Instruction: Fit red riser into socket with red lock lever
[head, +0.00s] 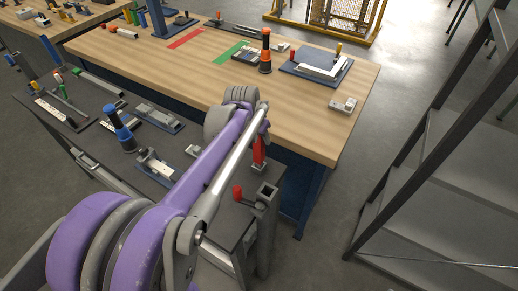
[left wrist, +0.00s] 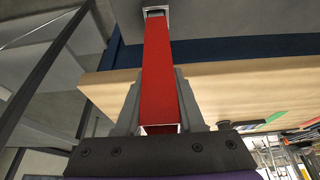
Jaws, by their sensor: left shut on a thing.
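The red riser (head: 259,150) is a red square bar, held near the edge of the wooden table in the head view. My left gripper (head: 262,128) is shut on it; the left wrist view shows the riser (left wrist: 160,75) between the two grey fingers (left wrist: 158,110). A light grey square piece shows at the riser's far end. The socket (head: 267,189) is a dark upright post with a square open top. Its red lock lever (head: 237,192) sticks up at its left. The riser's lower end appears above the socket mouth in the picture, apart from it. My right gripper is out of view.
The wooden table (head: 340,115) stands behind, carrying an orange-black cylinder (head: 265,52) and a blue plate (head: 318,66) with a white block. A dark bench (head: 65,110) with tools lies left. A grey shelf rack (head: 430,190) stands right, with clear floor between.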

